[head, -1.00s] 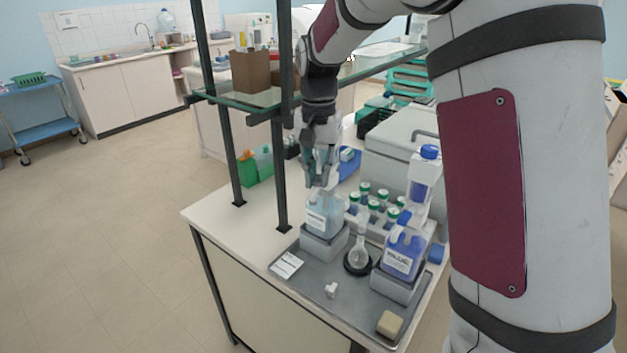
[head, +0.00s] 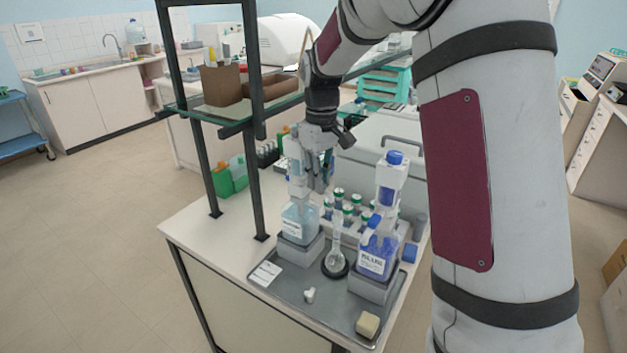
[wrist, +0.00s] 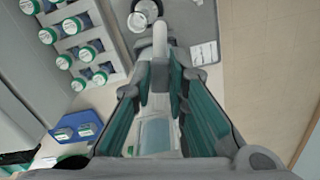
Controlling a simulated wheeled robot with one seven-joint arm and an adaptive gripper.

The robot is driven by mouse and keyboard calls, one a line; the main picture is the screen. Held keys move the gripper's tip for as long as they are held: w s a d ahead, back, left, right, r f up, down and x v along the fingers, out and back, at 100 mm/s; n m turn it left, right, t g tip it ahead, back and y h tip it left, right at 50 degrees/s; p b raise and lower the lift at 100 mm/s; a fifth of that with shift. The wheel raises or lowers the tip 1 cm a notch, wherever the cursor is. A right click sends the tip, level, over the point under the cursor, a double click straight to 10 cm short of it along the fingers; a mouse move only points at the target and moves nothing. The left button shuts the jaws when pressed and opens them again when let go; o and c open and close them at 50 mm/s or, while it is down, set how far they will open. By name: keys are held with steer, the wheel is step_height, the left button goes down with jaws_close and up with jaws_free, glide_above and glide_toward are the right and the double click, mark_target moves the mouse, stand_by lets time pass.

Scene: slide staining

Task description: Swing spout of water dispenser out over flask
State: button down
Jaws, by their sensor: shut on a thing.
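The water dispenser is a bottle of pale blue liquid (head: 299,226) with a tall whitish head, standing in a grey holder at the tray's back left. My gripper (head: 315,180) is beside the head, above the bottle. In the wrist view my gripper (wrist: 160,88) is shut on the dispenser's spout, whose pale arm (wrist: 160,42) reaches out past the fingertips toward the flask (wrist: 148,10). The long-necked clear flask (head: 337,245) stands upright in a black ring, just right of the dispenser. I cannot tell whether the spout tip is exactly over its mouth.
A second dispenser with blue liquid (head: 377,249) stands right of the flask. Several green-capped bottles (head: 349,211) stand behind. The grey tray (head: 330,308) also carries a white label card (head: 265,273), a small white piece (head: 309,295) and a beige block (head: 367,324). A shelf post (head: 258,180) rises left.

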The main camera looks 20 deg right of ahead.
steer(key=shift+w+d+n, duration=0.3)
steer(key=shift+d+n, duration=0.2)
steer(key=shift+n, duration=0.3)
steer(key=shift+w+d+n, duration=0.25)
steer(key=shift+d+n, duration=0.2)
steer(key=shift+n, duration=0.35)
steer(key=c, duration=1.6)
jaws_free()
steer(key=shift+o, duration=0.2)
steer(key=shift+r, duration=0.1)
step_height(320, 180, up, 12)
